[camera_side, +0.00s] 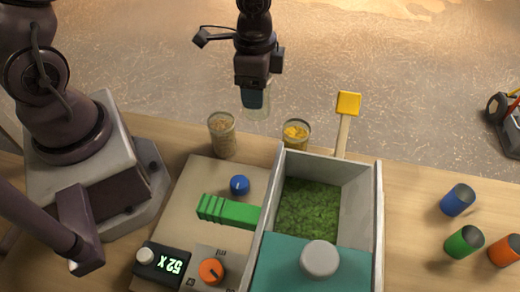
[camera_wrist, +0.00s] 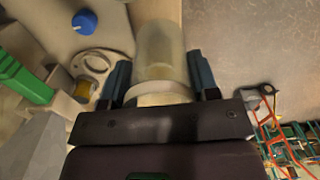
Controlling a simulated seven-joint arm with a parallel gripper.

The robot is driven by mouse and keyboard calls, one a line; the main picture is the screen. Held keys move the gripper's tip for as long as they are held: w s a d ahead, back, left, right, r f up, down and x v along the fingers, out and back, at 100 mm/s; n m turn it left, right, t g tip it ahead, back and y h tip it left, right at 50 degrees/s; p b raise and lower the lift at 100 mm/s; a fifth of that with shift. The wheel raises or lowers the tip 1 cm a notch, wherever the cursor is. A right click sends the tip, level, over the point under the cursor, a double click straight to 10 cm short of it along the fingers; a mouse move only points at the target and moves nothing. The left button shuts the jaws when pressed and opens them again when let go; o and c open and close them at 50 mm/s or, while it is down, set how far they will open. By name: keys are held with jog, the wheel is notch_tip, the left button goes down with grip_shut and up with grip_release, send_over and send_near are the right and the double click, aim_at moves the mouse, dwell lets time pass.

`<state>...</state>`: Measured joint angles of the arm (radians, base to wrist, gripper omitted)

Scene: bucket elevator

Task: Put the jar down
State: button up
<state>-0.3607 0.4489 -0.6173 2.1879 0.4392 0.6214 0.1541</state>
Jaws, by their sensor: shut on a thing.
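My gripper (camera_side: 255,98) points down and is shut on a clear, pale jar (camera_side: 258,112), which hangs below the fingers. In the wrist view the jar (camera_wrist: 160,52) sits between the two dark fingertips (camera_wrist: 160,85), with its pale rim or lid nearest me. Its contents are hard to make out. In the side view the held jar appears between and above two other jars at the table's back edge: one with brown contents (camera_side: 222,136) to the left and one with yellow pieces (camera_side: 296,134) to the right. I cannot tell its exact height.
A grey-walled box (camera_side: 371,215) with green filling stands right of centre, with a yellow-tipped paddle (camera_side: 348,104) behind it. A panel holds a blue knob (camera_side: 239,185), green block (camera_side: 228,211), orange knob (camera_side: 211,271) and display (camera_side: 168,264). Coloured cylinders (camera_side: 458,200) stand far right.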

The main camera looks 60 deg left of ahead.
jog(key=shift+s+d+f+m, duration=0.2)
jog(key=shift+d+m, duration=0.1)
jog(key=shift+m, duration=0.3)
jog(key=shift+s+d+f+m, duration=0.15)
jog(key=shift+d+m, duration=0.1)
jog(key=shift+m, duration=0.35)
jog(key=shift+d+m, duration=0.15)
jog(key=shift+m, duration=0.95)
jog(key=shift+f, duration=0.45)
notch_tip(320, 180, down, 9)
jog(key=shift+f, duration=0.1)
jog(key=o, duration=1)
jog(key=shift+f, duration=0.1)
